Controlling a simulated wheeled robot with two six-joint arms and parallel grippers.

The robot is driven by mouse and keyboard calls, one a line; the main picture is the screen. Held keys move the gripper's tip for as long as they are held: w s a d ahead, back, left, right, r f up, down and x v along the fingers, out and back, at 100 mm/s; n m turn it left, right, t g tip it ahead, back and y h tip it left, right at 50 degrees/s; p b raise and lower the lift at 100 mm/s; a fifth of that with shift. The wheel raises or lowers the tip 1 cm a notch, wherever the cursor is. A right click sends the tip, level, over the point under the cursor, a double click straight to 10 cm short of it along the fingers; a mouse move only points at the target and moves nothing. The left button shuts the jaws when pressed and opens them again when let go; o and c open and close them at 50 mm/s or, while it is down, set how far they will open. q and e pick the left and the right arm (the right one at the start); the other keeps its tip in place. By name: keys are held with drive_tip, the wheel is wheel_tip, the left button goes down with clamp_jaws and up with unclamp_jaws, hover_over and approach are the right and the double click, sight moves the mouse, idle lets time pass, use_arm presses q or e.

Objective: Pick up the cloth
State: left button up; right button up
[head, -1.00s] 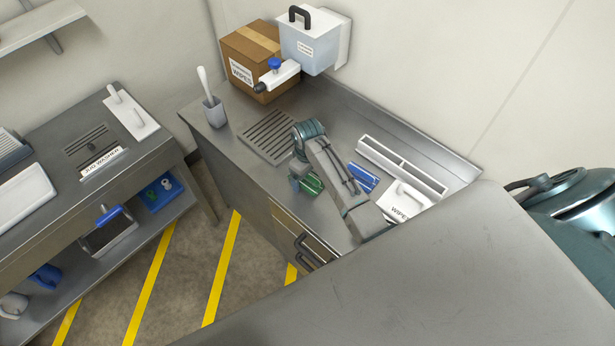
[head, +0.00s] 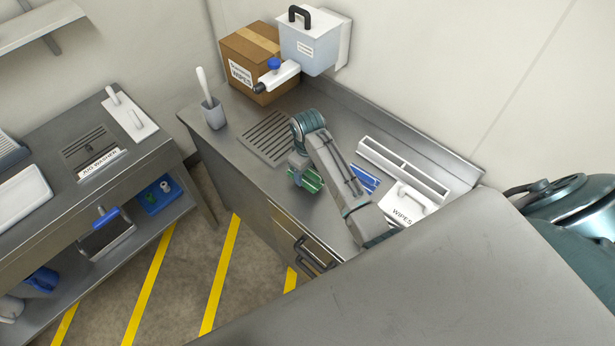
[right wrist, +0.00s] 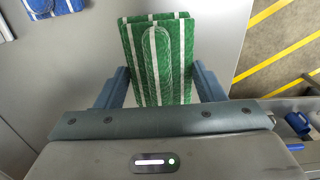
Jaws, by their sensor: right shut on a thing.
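The green cloth with white stripes (right wrist: 182,60) is folded and sits between the two fingers of my right gripper (right wrist: 160,85) in the right wrist view. In the head view the cloth (head: 312,181) shows under my right gripper (head: 301,172), partly hidden by it, over the steel counter near its front edge. I cannot tell how far it is above the surface. A blue striped cloth (head: 364,180) lies on the counter to the right of my right arm; part of it also shows in the right wrist view (right wrist: 52,5). My left gripper is not in view.
A white wipes box (head: 405,203) and a white divided tray (head: 402,168) stand right of the arm. A drain grille (head: 266,138), a brush holder (head: 213,113) and a cardboard box (head: 249,58) are further back. A jug washer bench (head: 75,185) stands left across the aisle.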

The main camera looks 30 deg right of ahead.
drive_tip(key=s+a+r+b, duration=0.1)
drive_tip(key=s+a+b, duration=0.3)
drive_tip(key=s+a, duration=0.5)
drive_tip(key=s, duration=0.4)
drive_tip(key=shift+a+r, duration=0.25)
drive_tip(key=shift+r, duration=0.15)
drive_tip(key=o, duration=0.4)
drive_tip(key=shift+c, duration=1.4)
